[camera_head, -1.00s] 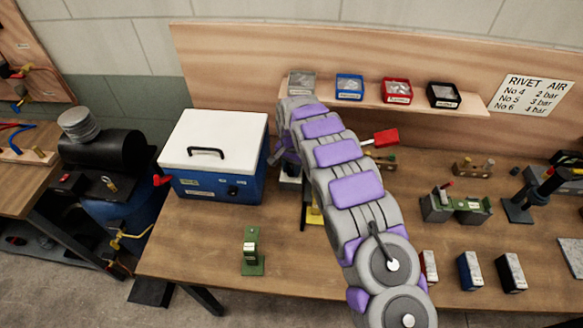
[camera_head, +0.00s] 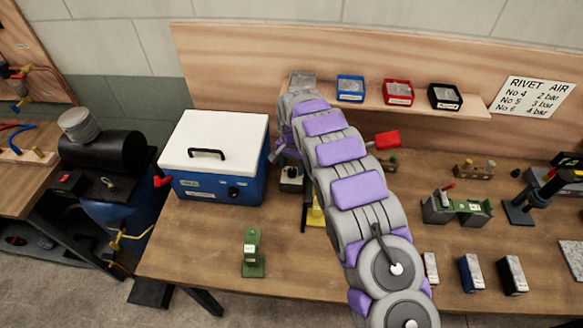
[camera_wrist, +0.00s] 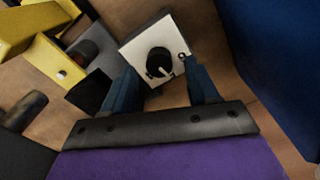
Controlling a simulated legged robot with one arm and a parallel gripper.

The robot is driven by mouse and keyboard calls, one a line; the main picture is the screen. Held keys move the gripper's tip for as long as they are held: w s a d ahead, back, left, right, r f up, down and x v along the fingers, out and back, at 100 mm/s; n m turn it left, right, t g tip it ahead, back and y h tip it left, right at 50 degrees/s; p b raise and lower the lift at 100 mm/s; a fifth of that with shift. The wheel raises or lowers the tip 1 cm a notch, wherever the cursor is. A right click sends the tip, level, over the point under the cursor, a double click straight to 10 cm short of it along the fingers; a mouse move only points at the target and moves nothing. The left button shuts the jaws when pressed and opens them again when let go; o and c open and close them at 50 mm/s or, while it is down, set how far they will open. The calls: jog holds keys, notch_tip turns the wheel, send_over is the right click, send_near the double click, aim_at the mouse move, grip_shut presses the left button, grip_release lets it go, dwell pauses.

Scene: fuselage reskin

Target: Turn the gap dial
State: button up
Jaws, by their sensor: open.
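The gap dial is a round black knob (camera_wrist: 160,63) with a white pointer mark, set on a white-faced square block (camera_wrist: 151,42) with small markings. In the wrist view it lies just beyond my gripper (camera_wrist: 157,80), between the two blue fingers. The fingers are apart and nothing is held; I cannot tell whether they touch the block. In the head view the block (camera_head: 291,178) shows small, right of the blue-and-white box and partly hidden by my arm. My gripper itself is mostly hidden behind the arm there.
The blue box with white lid (camera_head: 213,150) stands close left of the dial. A yellow tool (camera_wrist: 50,57) with dark parts sits beside it. A red-handled item (camera_head: 386,141) is right of my arm. A green stand (camera_head: 252,253) is nearer the front; bench around it is bare.

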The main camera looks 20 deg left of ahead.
aim_at(291, 170)
notch_tip(291, 170, up, 15)
jog(key=p, duration=0.1)
jog(key=shift+a, duration=0.2)
jog(key=shift+r, duration=0.1)
